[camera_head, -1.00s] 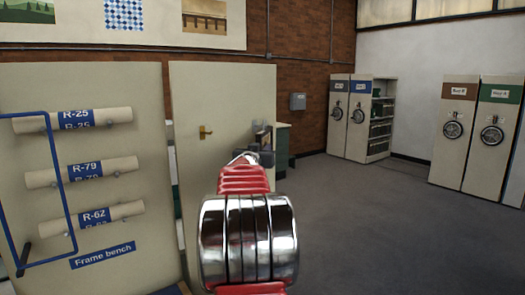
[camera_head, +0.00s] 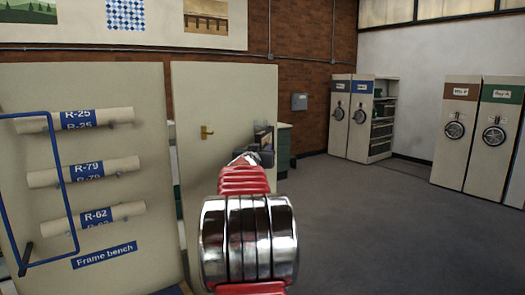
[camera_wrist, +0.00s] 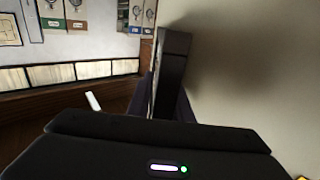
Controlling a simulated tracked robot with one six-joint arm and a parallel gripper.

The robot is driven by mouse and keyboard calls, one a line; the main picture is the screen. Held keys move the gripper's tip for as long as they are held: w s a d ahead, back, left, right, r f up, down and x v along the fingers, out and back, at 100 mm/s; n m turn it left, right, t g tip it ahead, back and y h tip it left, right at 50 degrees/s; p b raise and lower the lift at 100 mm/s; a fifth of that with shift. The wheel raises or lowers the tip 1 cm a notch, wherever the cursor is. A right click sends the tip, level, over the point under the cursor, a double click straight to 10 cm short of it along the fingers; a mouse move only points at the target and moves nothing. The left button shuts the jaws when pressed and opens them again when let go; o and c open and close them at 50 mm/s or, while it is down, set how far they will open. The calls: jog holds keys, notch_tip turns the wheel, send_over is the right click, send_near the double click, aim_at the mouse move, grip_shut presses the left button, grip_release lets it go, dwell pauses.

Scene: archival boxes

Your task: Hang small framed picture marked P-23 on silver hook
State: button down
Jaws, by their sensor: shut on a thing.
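My gripper (camera_head: 262,157) is at the far end of my arm in the head view, in front of the cream door-like panel's right edge. It is shut on a small dark framed thing (camera_head: 264,137), which I take to be the picture. In the wrist view the picture (camera_wrist: 174,72) shows nearly edge-on as a dark upright slab above the gripper body. Its face and any P-23 mark cannot be read. A broad beige surface (camera_wrist: 250,70) lies close to its right there. I cannot make out a silver hook in either view.
At left, a beige board (camera_head: 120,210) labelled "Frame bench" carries several rolls, with a blue rail (camera_head: 62,185) before it. A cream panel (camera_head: 220,105) with a brass handle stands beside it. Shelving cabinets (camera_head: 350,115) stand at the back. Grey floor (camera_head: 380,220) is free at right.

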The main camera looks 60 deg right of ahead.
jog(key=shift+w+f, duration=0.25)
jog(key=shift+f, duration=0.35)
jog(key=shift+w+f, duration=0.2)
jog(key=shift+f, duration=0.4)
dwell(0.5)
jog(key=c, duration=1.9)
grip_release()
jog(key=o, duration=0.4)
jog(key=shift+s+d+r, duration=0.1)
jog(key=shift+s+r, duration=0.05)
jog(key=shift+s+a+r, duration=0.1)
jog(key=shift+s+a, duration=0.1)
jog(key=shift+a, duration=0.45)
jog(key=v, duration=1.2)
jog(key=shift+a, duration=0.3)
